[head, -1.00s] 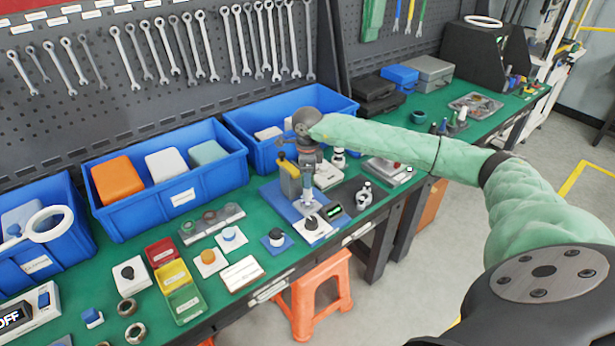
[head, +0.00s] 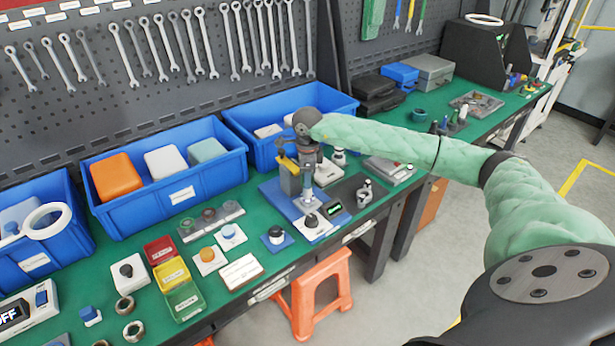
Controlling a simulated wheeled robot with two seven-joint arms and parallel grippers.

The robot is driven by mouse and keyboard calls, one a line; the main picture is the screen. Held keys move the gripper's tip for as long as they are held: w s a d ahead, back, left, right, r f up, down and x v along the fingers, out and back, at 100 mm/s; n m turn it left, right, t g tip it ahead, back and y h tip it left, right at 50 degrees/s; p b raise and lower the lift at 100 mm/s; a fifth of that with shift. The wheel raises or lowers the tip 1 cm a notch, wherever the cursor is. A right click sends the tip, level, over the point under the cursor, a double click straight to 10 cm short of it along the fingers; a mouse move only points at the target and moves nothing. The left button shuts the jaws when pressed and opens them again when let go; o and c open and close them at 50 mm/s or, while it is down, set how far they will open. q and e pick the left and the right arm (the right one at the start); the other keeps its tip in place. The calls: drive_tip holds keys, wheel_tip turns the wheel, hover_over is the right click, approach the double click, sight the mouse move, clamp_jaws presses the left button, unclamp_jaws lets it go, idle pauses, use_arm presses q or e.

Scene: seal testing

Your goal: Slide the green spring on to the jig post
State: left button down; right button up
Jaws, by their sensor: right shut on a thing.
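My right gripper (head: 307,168) points down over the test jig in the head view, with its fingers close together. The jig has a blue base (head: 273,192) and a yellow-and-grey upright (head: 289,184). A narrow, pale blue-green piece (head: 307,187) shows directly below the fingers, in line with them; it seems to be the green spring, but it is too small to show coils. The jig post is hidden by the gripper or this piece, so I cannot tell whether the piece is around the post or above it. My left gripper is out of view.
Blue bins (head: 165,195) line the back of the green bench. Left of the jig are a grey rack (head: 211,221), a blue-based knob (head: 276,237) and red, yellow and green trays (head: 178,284). A black-knobbed white block (head: 313,225) stands close in front.

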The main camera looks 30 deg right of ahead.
drive_tip(key=o, duration=1.1)
drive_tip(key=shift+c, duration=0.2)
wheel_tip(320, 180, up, 7)
drive_tip(key=p, duration=0.1)
idle(0.8)
idle(0.4)
